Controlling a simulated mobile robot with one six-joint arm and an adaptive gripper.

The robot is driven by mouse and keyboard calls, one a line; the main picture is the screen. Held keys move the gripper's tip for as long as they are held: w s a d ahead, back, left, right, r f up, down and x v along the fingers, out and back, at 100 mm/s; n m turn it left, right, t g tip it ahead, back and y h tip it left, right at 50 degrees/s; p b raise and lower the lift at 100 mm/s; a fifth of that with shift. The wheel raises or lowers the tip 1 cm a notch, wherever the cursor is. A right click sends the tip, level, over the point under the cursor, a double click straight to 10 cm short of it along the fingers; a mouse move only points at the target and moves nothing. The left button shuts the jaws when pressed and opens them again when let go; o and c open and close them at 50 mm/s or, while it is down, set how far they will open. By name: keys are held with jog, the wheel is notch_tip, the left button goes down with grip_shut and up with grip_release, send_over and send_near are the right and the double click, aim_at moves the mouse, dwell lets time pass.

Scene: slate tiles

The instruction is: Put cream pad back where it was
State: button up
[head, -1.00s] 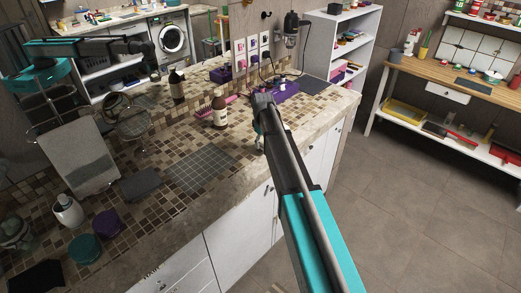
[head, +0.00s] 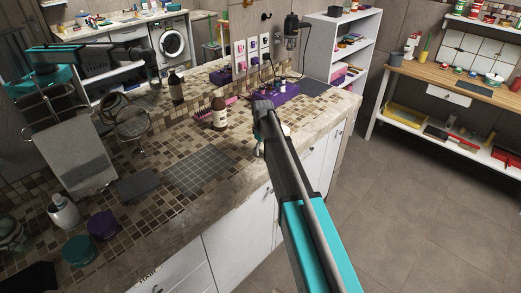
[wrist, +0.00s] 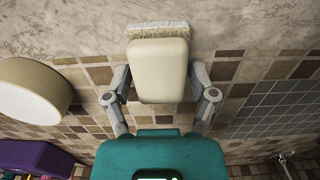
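The cream pad (wrist: 160,75) fills the middle of the wrist view, with a pale, rough strip (wrist: 157,30) along its far end. My gripper (wrist: 161,78) has a finger against each side of the pad and holds it over the mosaic-tiled counter. I cannot tell how far the pad is above the counter. In the head view my arm reaches to the counter's front edge and hides most of the gripper and pad.
The mosaic counter (head: 150,210) holds a brown bottle (head: 219,113), a purple tray (head: 283,93) and a grey tiled mat (head: 197,172). In the wrist view a round cream-topped container (wrist: 28,92) stands left of the pad. Open floor lies right of the counter.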

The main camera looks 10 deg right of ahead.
aim_at(262, 146)
jog(key=shift+o, duration=0.8)
jog(key=shift+r, duration=0.2)
notch_tip(262, 146, up, 12)
jog(key=p, duration=1.2)
dwell(0.4)
jog(key=s+m, duration=0.7)
jog(key=s, duration=2.2)
jog(key=shift+s, duration=0.35)
